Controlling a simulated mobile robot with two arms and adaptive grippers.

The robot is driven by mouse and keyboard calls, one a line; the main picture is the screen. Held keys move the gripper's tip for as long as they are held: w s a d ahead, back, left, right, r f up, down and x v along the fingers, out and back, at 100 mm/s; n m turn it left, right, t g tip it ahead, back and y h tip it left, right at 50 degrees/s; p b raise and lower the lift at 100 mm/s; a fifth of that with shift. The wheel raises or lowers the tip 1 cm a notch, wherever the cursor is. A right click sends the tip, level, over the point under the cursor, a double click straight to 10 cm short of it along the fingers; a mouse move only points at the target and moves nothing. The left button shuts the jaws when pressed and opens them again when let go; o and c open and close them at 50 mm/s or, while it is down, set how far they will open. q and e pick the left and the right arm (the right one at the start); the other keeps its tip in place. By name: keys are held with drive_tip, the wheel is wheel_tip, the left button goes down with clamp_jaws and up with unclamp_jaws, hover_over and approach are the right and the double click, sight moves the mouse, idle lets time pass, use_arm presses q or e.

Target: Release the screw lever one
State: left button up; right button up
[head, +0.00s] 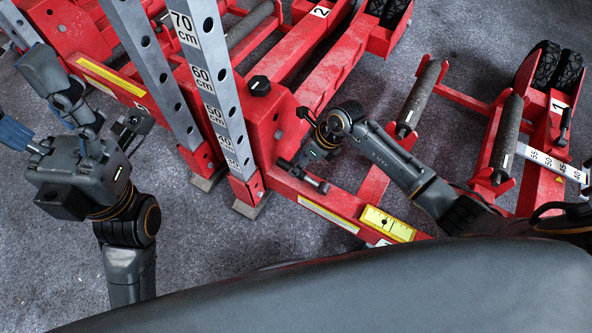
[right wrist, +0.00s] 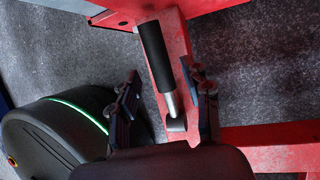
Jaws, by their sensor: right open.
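My right gripper (head: 312,140) is open close above the lever. In the right wrist view its fingers (right wrist: 165,95) stand apart on either side of the shaft, with gaps visible. My left gripper (head: 85,165) is at the left, away from the lever; its finger opening is unclear.
A metal post (head: 222,95) with centimetre marks rises beside the lever. A black knob (head: 258,86) sits on the red upright. Rollers (head: 420,92) and black wheels (head: 556,68) are at the right. A second red jack (head: 275,65) stands behind. Grey floor (head: 215,255) is clear at the lower left.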

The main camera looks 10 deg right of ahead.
drive_tip(key=shift+b+x, duration=0.5)
drive_tip(key=shift+x, duration=1.1)
clamp_jaws()
